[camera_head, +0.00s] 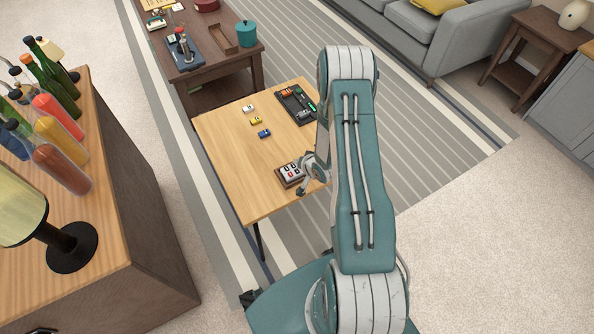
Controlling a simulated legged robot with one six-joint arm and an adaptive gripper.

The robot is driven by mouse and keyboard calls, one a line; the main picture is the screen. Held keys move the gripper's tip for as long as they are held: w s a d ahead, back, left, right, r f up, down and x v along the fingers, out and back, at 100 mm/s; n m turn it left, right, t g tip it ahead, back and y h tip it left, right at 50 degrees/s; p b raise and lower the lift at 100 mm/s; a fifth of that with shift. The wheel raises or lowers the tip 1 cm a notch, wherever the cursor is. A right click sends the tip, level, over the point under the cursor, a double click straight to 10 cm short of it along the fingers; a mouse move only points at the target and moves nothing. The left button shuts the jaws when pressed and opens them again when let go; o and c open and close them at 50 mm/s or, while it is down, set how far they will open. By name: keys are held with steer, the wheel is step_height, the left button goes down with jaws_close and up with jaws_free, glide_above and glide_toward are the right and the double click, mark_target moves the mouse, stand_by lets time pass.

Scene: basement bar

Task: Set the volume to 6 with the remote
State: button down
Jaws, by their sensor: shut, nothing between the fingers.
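I cannot make out a remote or a volume display for certain. The light wooden table (222,155) stands in front of me, partly hidden by my arm. On its near part sits a small brown block with white tiles bearing dark and red marks (290,172), too small to read. My gripper (302,190) is shut and empty, at the right side of this block; I cannot tell whether it touches it. A dark tray (303,118) with green, orange and grey items lies at the table's far right, its right part close behind my arm.
White (248,108), yellow (256,120) and blue (264,133) toy cars sit mid-table. A dark wooden table (215,70) with a teal pot (246,34) stands behind. A counter with bottles and a lamp (72,246) is at left, a grey sofa (440,40) at the back right.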

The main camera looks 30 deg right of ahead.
mark_target(293, 167)
step_height(293, 167, down, 2)
steer(key=shift+d, duration=0.15)
steer(key=shift+f, duration=0.2)
steer(key=shift+a+f, duration=0.1)
steer(key=shift+a, duration=0.4)
steer(key=shift+d, duration=0.35)
steer(key=shift+a, duration=0.2)
steer(key=shift+d, duration=0.1)
steer(key=shift+f, duration=0.1)
steer(key=shift+f, duration=0.3)
